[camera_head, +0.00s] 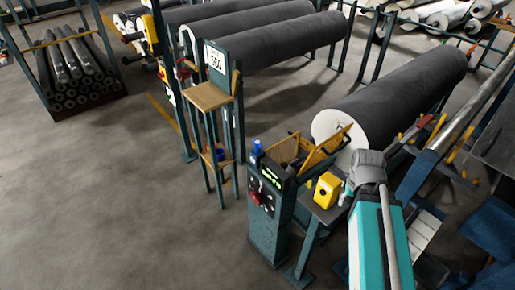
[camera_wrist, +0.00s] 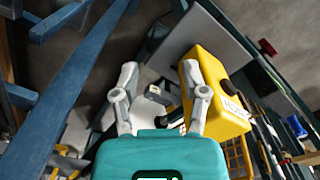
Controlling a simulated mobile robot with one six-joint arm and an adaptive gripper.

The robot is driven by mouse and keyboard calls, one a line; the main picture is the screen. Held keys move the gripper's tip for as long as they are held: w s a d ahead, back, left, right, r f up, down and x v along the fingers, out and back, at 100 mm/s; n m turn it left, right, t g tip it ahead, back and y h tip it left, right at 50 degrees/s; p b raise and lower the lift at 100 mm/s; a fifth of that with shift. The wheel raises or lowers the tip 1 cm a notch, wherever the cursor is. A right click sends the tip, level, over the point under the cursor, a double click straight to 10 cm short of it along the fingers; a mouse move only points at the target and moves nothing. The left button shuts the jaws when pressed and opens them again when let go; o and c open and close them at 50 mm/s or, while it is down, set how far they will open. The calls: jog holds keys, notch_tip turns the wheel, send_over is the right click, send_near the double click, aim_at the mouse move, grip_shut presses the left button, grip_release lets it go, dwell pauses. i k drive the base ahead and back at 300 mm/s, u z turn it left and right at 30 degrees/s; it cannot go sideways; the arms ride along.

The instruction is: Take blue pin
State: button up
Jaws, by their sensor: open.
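A small blue pin (camera_head: 257,147) stands on top of the dark control pedestal (camera_head: 268,205) in the head view. A small blue thing, likely the same pin, shows at the right edge of the wrist view (camera_wrist: 297,126). My gripper (camera_wrist: 158,70) is open in the wrist view, with two grey fingers apart and no pin between them. The pin lies well to the right of the fingers there. In the head view my teal arm is at the lower right, right of the pedestal, and the fingertips cannot be made out.
A yellow box (camera_head: 327,190) sits on a small table right of the pedestal; it also shows beside my right finger (camera_wrist: 215,90). Wooden trays (camera_head: 290,150) are behind the pedestal. A large grey roll (camera_head: 400,95) lies behind.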

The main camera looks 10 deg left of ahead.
aim_at(258, 145)
jog(key=k, duration=1.65)
jog(key=u, duration=0.55)
jog(key=i, duration=1.7)
jog(key=z, duration=0.05)
